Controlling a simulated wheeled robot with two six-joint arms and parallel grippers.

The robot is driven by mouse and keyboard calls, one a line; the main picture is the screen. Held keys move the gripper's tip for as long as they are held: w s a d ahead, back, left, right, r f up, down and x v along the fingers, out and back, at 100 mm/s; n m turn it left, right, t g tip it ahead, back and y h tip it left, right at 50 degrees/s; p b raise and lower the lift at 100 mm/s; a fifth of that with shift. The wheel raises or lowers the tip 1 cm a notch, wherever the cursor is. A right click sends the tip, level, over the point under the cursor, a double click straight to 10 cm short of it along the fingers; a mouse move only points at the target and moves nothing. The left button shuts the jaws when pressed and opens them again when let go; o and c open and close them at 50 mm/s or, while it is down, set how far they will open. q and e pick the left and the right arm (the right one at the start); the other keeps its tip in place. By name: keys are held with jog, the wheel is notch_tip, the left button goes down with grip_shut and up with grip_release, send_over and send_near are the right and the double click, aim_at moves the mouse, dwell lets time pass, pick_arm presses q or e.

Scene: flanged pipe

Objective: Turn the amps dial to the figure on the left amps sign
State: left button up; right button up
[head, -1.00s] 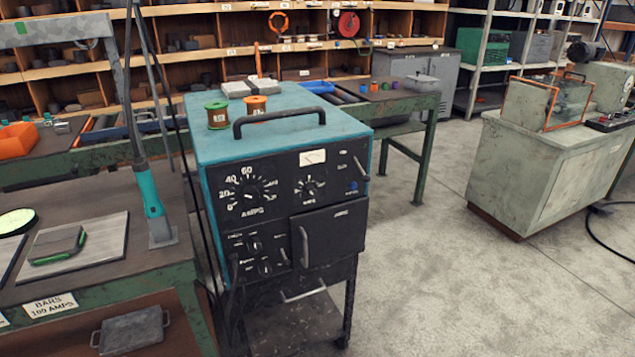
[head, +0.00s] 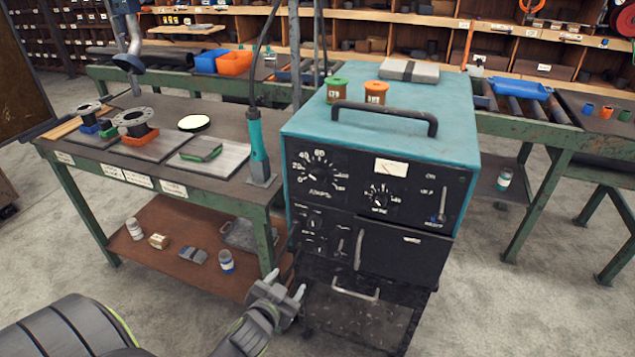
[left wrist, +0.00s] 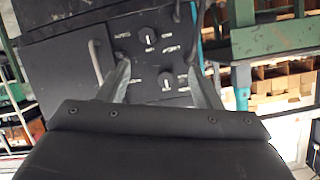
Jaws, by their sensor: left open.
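The amps dial (head: 319,181) is the large upper-left dial on the black front of the teal-topped welding machine (head: 378,150). Its ring of white figures shows, but its exact setting is too small to read. Small white signs sit along the table's front edge: a left one (head: 65,158), middle ones (head: 138,179) and a right one (head: 173,188). Their text is too small to read. My left gripper (head: 287,285) is open and empty, low in front of the machine's lower left. The left wrist view shows its fingers (left wrist: 158,75) apart before the smaller lower knobs. My right gripper is out of view.
A smaller dial (head: 380,197) sits right of the amps dial. A torch with a teal handle (head: 258,150) stands at the table corner, its cable rising. Green and orange spools (head: 375,92) and a carrying handle (head: 385,112) are on top.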

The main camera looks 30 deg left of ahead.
pick_arm(q)
notch_tip(320, 180, up, 19)
jog(key=d+t+p, duration=0.1)
jog(key=t, duration=0.3)
jog(key=p, duration=0.3)
send_near(317, 179)
jog(key=x, duration=0.9)
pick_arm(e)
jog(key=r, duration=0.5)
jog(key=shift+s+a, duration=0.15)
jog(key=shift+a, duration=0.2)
pick_arm(q)
jog(key=shift+c, duration=0.5)
jog(key=shift+s+y, duration=0.1)
jog(key=shift+y, duration=0.3)
jog(key=c, duration=0.9)
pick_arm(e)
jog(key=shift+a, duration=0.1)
